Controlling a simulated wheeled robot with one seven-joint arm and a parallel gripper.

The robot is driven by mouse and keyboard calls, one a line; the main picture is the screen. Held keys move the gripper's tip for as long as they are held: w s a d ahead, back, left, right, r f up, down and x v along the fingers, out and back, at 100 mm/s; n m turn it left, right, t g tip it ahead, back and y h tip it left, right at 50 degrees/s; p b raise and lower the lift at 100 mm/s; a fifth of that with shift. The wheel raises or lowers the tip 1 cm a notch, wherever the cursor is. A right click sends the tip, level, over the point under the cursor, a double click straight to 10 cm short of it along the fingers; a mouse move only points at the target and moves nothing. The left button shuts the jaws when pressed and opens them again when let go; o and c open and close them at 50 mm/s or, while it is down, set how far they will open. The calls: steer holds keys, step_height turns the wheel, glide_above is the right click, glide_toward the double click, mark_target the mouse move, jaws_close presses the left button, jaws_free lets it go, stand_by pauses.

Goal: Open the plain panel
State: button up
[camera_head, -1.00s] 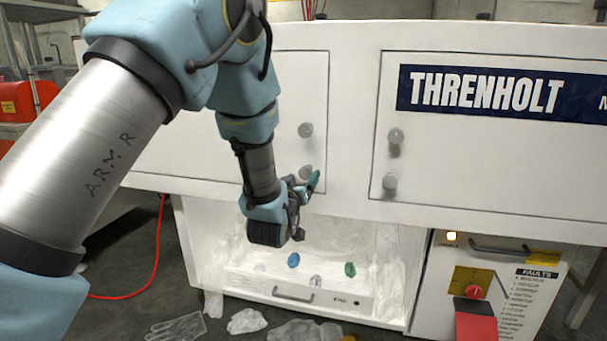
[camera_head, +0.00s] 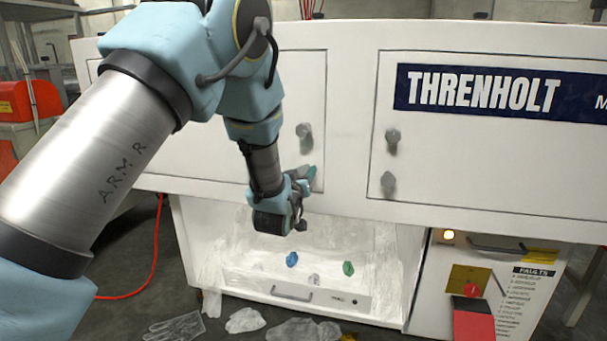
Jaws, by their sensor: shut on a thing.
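The plain panel (camera_head: 230,95) is the white left door on the front of the machine, and it looks flush with its frame. Its upper round grey knob (camera_head: 304,131) is in clear view near its right edge. My gripper (camera_head: 306,178) is at the panel's lower right corner, at its lower knob, which is mostly hidden behind the fingers. The gripper is shut on that lower knob. My arm reaches in from the left and covers part of the panel.
The right door carries a THRENHOLT sign (camera_head: 484,90) and two knobs. Below is an open bay with a drawer (camera_head: 335,299) and crumpled film. A control box (camera_head: 466,285) stands right of it. A clear glove (camera_head: 174,328) and film lie on the floor.

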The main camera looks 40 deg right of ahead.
jaws_close()
stand_by(0.8)
